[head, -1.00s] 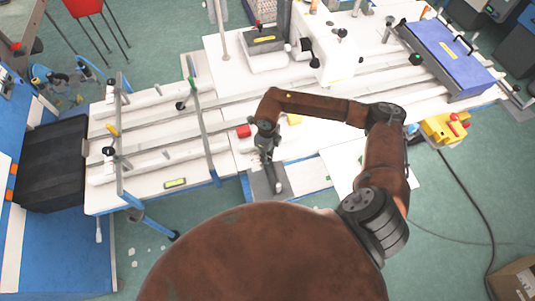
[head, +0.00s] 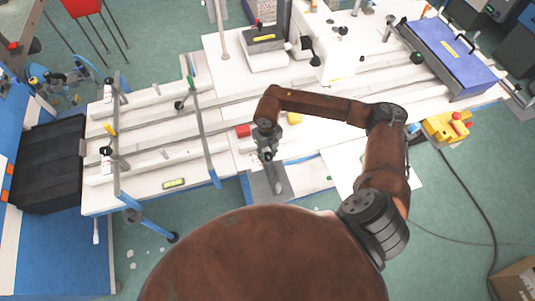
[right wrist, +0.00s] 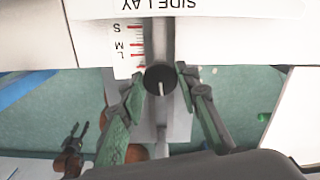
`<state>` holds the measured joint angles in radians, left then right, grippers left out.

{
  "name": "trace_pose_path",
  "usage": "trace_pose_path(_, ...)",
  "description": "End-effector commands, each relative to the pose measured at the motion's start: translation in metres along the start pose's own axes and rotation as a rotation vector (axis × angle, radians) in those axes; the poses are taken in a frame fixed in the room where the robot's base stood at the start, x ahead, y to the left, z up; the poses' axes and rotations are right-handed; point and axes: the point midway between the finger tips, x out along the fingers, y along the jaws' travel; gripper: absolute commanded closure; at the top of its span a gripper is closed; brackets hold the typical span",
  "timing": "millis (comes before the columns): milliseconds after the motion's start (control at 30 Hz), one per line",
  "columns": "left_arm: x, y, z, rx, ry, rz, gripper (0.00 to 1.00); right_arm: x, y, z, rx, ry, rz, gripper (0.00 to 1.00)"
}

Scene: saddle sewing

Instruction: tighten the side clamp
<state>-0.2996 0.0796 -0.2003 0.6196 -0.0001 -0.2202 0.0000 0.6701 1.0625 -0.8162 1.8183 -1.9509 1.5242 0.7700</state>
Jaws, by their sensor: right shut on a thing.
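The side clamp shows in the right wrist view as a dark round knob (right wrist: 160,79) with a pale line across its face. It sits at the end of a grey bar below the upside-down label "SIDE LAY" (right wrist: 175,5). A scale (right wrist: 130,40) marked S, M and L is left of the bar. My right gripper (right wrist: 166,82) has its two green fingers on either side of the knob and is shut on it. In the head view my right gripper (head: 268,154) is over the grey plate at the table's front edge and hides the knob. My left gripper is not seen.
The white table (head: 230,110) carries long rails. A blue box (head: 450,58) is at the right.

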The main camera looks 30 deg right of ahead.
Motion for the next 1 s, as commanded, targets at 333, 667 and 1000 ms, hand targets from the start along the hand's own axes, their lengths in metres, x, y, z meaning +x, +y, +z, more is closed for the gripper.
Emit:
trace_pose_path(333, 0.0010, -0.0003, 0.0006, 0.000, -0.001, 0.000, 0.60, -0.0004, -0.0005, 0.0004, 0.052, -0.001, -0.001, 0.95)
trace_pose_path(667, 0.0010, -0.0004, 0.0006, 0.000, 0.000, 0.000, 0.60, -0.0005, -0.0005, 0.0005, 0.051, -0.001, 0.000, 0.66)
trace_pose_path(1000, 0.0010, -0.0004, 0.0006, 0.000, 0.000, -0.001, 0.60, -0.0002, -0.0002, 0.0002, 0.050, 0.000, 0.000, 0.53)
